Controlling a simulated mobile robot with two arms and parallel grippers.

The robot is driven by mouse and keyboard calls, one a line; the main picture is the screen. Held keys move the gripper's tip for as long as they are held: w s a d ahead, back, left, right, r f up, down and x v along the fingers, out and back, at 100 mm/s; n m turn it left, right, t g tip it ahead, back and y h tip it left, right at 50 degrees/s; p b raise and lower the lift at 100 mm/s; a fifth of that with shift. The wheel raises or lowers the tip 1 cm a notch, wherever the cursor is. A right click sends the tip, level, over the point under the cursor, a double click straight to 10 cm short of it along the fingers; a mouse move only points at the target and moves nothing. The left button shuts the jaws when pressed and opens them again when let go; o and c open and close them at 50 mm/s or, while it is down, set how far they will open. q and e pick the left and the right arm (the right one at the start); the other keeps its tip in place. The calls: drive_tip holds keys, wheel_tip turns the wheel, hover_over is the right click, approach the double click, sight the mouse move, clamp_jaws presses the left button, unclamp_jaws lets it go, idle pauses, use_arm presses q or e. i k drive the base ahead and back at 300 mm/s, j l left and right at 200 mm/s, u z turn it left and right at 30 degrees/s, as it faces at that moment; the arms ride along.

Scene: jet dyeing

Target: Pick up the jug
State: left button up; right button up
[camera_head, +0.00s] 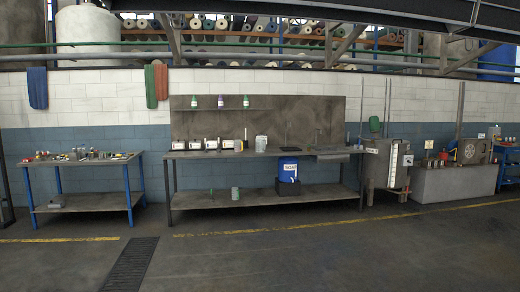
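A light grey, jug-like vessel (261,143) stands upright on the top of the long dark workbench (215,154), left of the sink. It is small at this distance, and I cannot make out a handle or spout. A small green vessel (235,193) stands on the bench's lower shelf; I cannot tell whether it is a jug too. Neither of my grippers shows in the head view, and the bench is well across the floor from me.
A blue SOAP container (287,170) sits under the bench top. Several small devices (195,144) line the bench's left part. A cluttered blue-legged table (82,159) stands left, a metal machine (386,165) right. The floor (300,255) in front is clear, with a dark grate (131,263).

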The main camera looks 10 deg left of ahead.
sight(238, 144)
drive_tip(key=i+j+u, duration=0.3)
drive_tip(key=i, duration=0.4)
drive_tip(key=i+u, duration=0.3)
drive_tip(key=i, duration=5.35)
